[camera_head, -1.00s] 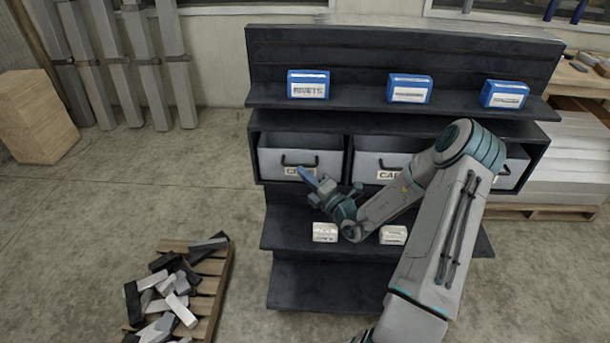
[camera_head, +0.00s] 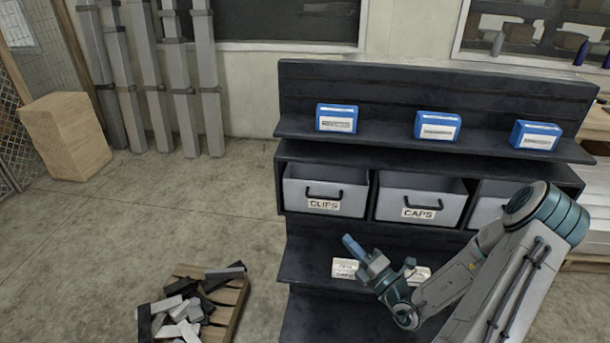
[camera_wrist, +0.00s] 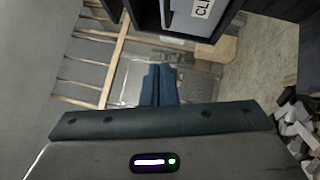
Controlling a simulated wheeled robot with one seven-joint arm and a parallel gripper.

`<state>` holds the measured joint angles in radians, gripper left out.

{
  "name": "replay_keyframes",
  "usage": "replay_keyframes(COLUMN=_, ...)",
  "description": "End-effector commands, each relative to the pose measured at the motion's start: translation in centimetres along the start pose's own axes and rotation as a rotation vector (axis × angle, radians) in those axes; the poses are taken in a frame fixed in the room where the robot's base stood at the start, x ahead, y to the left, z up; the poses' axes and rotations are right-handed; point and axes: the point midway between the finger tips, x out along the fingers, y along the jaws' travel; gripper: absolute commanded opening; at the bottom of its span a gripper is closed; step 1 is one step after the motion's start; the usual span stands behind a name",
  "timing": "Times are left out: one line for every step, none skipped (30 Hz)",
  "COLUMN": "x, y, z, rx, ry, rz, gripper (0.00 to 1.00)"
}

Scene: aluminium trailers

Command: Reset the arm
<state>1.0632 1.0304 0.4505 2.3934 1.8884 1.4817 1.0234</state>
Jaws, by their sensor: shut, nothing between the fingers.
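My gripper (camera_head: 352,245) is at the end of my bent arm at the lower right of the head view. Its blue fingers are together with nothing between them, and they also show in the wrist view (camera_wrist: 159,86). It is in front of the dark shelf rack (camera_head: 435,95), below the drawers in the picture. The drawer labelled CLIPS (camera_head: 325,190) and the drawer labelled CAPS (camera_head: 420,197) are in the middle row. My arm partly hides a third drawer (camera_head: 487,205).
Blue boxes (camera_head: 337,118) stand on the upper shelf. White boxes (camera_head: 344,268) sit on the lower shelf, one partly behind my gripper. A wooden pallet (camera_head: 238,297) with metal offcuts lies at lower left. The floor (camera_head: 220,205) left of the rack is mostly clear.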

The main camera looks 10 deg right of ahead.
Motion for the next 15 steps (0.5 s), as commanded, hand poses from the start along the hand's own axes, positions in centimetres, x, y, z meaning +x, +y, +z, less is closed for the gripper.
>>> replay_keyframes(x=0.0, y=0.1, z=0.0, rx=-0.001, ry=0.002, rz=0.0, gripper=0.0)
replay_keyframes(x=0.1, y=0.1, z=-0.1, rx=-0.005, ry=0.007, rz=0.001, gripper=0.0)
replay_keyframes(x=0.2, y=0.3, z=-0.3, rx=-0.016, ry=0.021, rz=0.003, gripper=0.0)
replay_keyframes(x=0.3, y=0.6, z=-0.6, rx=-0.03, ry=0.038, rz=0.005, gripper=0.0)
replay_keyframes(x=0.5, y=0.8, z=-0.9, rx=-0.049, ry=0.061, rz=0.008, gripper=0.0)
replay_keyframes(x=0.8, y=1.4, z=-1.6, rx=-0.084, ry=0.103, rz=0.015, gripper=0.0)
replay_keyframes(x=1.1, y=1.9, z=-2.2, rx=-0.116, ry=0.143, rz=0.022, gripper=0.0)
replay_keyframes(x=1.3, y=2.5, z=-2.9, rx=-0.154, ry=0.188, rz=0.03, gripper=0.0)
replay_keyframes(x=1.6, y=3.3, z=-4.0, rx=-0.211, ry=0.257, rz=0.042, gripper=0.0)
replay_keyframes(x=1.7, y=3.9, z=-4.9, rx=-0.259, ry=0.313, rz=0.055, gripper=0.0)
replay_keyframes(x=1.8, y=4.6, z=-5.9, rx=-0.307, ry=0.37, rz=0.068, gripper=0.0)
replay_keyframes(x=1.9, y=5.3, z=-7.2, rx=-0.375, ry=0.448, rz=0.087, gripper=0.0)
replay_keyframes(x=1.9, y=5.9, z=-8.1, rx=-0.426, ry=0.505, rz=0.104, gripper=0.0)
replay_keyframes(x=1.8, y=6.5, z=-9.0, rx=-0.476, ry=0.562, rz=0.12, gripper=0.0)
replay_keyframes(x=1.6, y=7.2, z=-10.1, rx=-0.544, ry=0.635, rz=0.143, gripper=0.0)
